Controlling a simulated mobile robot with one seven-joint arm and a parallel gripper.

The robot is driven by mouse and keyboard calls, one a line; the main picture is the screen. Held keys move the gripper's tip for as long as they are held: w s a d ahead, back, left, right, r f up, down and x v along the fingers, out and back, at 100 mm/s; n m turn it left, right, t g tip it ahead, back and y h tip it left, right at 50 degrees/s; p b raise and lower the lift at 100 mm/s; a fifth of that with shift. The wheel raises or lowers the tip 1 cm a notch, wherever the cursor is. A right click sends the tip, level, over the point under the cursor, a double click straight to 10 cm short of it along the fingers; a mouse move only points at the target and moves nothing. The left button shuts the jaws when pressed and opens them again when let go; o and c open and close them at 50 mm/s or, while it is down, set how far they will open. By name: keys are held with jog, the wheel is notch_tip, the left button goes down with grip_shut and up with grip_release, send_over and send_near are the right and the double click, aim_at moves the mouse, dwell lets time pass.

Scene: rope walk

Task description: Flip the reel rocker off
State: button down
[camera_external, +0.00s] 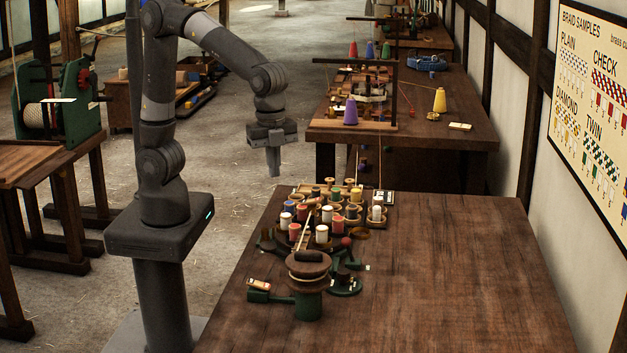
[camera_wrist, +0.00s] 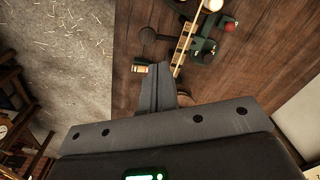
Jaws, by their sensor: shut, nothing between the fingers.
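The reel stand (camera_external: 308,300) is a green post with a brown wooden reel (camera_external: 308,263) on top, near the left edge of the front table. A green arm runs left from it to a small block (camera_external: 260,284) with a pale and reddish top; a similar small block (camera_wrist: 138,69) shows in the wrist view. A round green base (camera_external: 345,287) stands to the right of the post. I cannot tell which small part is the rocker or how it is set. My gripper (camera_external: 273,174) is shut and empty, in the air above and behind the reel; its fingers (camera_wrist: 160,70) also show in the wrist view.
A tray of colored bobbins (camera_external: 335,205) lies behind the reel. A pale wooden strip (camera_wrist: 182,50) and a red ball (camera_wrist: 229,27) are beside the fingers in the wrist view. The right of the front table (camera_external: 450,270) is bare. A second table (camera_external: 470,130) stands behind.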

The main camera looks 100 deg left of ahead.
aim_at(254, 281)
jog(key=d+f+m+g, duration=0.1)
jog(key=d+f+m, duration=0.2)
jog(key=d, duration=0.4)
jog(key=w+d+f+m+g, duration=0.1)
jog(key=d+f+m+g, duration=0.1)
jog(key=d, duration=0.4)
notch_tip(254, 281, down, 2)
jog(key=shift+w+d+m, duration=0.15)
jog(key=shift+d+m, duration=0.25)
jog(key=shift+m, duration=0.1)
jog(key=shift+f, duration=0.1)
jog(key=x, duration=1.3)
jog(key=shift+d+f, duration=0.1)
jog(key=shift+f, duration=0.25)
